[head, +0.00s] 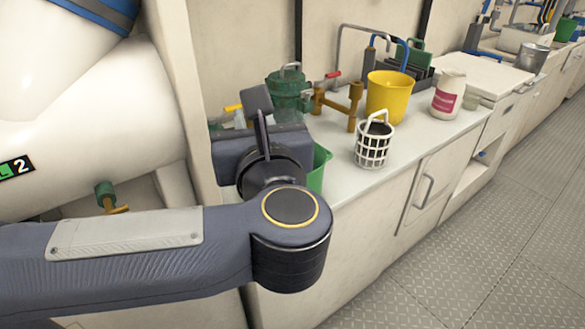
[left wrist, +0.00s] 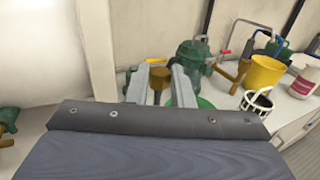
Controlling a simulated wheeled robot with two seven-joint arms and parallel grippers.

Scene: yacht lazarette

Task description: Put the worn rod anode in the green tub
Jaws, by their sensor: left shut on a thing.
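My left gripper (left wrist: 158,76) is shut on a brownish piece with a wider head and narrower shank, the worn rod anode (left wrist: 160,82), in the left wrist view. In the head view my left gripper (head: 258,104) is raised over the left end of the counter, and its wrist hides the anode. The green tub (head: 319,168) stands just behind my wrist, mostly hidden; part of its rim (left wrist: 206,103) shows beyond the fingers in the left wrist view. I cannot tell whether the anode is over the tub. My right gripper is not in view.
Behind stand a green strainer housing (head: 288,88) and brass valve fittings (head: 338,104). A white basket (head: 373,148), yellow bucket (head: 388,96) and white bottle (head: 447,95) stand to the right on the counter (head: 420,140). The front counter strip beside the basket is clear.

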